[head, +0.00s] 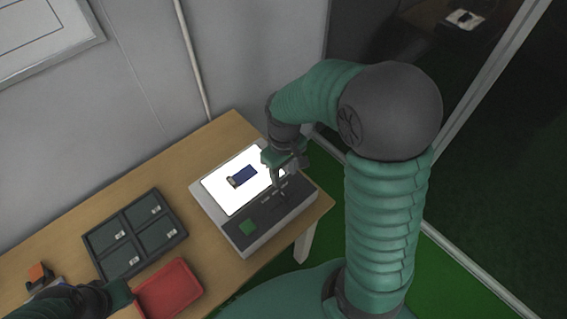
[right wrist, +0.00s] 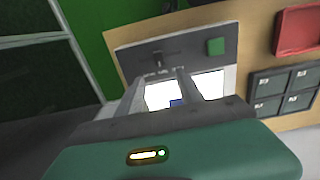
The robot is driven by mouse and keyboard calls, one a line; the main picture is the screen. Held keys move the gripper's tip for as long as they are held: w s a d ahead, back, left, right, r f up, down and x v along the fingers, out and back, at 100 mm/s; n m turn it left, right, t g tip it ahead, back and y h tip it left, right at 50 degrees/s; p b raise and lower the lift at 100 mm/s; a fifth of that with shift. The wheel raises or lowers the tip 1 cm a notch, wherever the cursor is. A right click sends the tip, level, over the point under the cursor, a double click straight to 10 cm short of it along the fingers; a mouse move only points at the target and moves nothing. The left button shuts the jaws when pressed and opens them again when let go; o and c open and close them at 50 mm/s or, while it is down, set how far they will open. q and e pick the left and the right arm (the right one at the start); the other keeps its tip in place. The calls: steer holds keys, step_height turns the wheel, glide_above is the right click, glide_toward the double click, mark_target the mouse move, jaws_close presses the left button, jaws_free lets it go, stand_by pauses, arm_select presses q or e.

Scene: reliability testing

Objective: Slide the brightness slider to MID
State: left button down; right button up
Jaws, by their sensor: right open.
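A grey device with a bright white panel (head: 222,196) and a dark control strip stands at the right end of the table. A blue item (head: 243,175) lies on the white panel. The dark strip carries a green square button (head: 248,227) and small slider-like controls (head: 268,198). My right gripper (head: 283,180) is above the device's right part, fingers open and pointing at the control strip; contact is unclear. In the right wrist view the fingers (right wrist: 168,88) span the white panel.
A dark tray with several compartments (head: 136,228) and a red tray (head: 168,290) stand left of the device on the wooden table (head: 215,150). An orange-topped object (head: 38,272) is at the far left. A wall rises behind the table.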

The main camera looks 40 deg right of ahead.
step_height(320, 180, up, 4)
steer(key=shift+w+f, duration=0.1)
stand_by(0.4)
steer(key=s+a+f+t, duration=0.2)
steer(key=s+a+f, duration=0.2)
steer(key=a, duration=0.4)
steer(key=shift+s+a+m+t, duration=0.15)
steer(key=shift+s+m+t, duration=0.15)
steer(key=shift+s+m, duration=0.1)
steer(key=shift+a, duration=0.1)
